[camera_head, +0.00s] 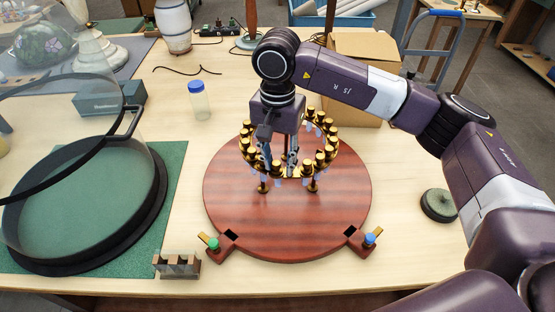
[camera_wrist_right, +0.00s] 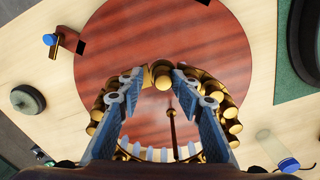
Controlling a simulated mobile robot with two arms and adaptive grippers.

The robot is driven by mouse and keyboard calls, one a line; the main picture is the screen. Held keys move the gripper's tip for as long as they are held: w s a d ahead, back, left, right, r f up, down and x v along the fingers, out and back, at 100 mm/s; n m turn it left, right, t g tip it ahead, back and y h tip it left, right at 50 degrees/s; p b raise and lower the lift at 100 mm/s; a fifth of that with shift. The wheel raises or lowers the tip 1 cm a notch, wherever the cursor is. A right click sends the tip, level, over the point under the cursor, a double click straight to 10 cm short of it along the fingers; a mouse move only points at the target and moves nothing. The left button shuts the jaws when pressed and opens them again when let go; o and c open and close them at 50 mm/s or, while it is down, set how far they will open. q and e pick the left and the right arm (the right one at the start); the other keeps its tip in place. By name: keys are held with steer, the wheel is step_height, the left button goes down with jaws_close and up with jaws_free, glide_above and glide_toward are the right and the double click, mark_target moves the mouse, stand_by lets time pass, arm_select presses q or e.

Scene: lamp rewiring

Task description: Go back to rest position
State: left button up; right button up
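My right gripper (camera_head: 280,165) reaches down over the lamp ring (camera_head: 331,154), a gold ring with several gold sockets and pale bulb-like pieces beneath. The ring stands on thin gold posts above a round reddish wooden board (camera_head: 225,190). In the right wrist view the fingers (camera_wrist_right: 160,76) stand apart, with one gold socket (camera_wrist_right: 161,80) between their tips; I cannot tell if they touch it. My left gripper is not in view.
A large glass cover with a black rim (camera_head: 158,205) lies on a green mat at left. A cardboard box (camera_head: 365,45) stands behind my right arm. A blue-capped jar (camera_head: 199,105), a small wooden block holder (camera_head: 177,266) and a round green-topped piece (camera_head: 438,206) sit around the board.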

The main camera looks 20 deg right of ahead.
steer(key=shift+w+a, duration=0.15)
steer(key=shift+a, duration=0.05)
steer(key=shift+r, duration=0.1)
stand_by(0.4)
steer(key=shift+r+p, duration=1)
steer(key=shift+r, duration=1.45)
jaws_close()
steer(key=shift+f, duration=0.1)
steer(key=shift+b, duration=0.4)
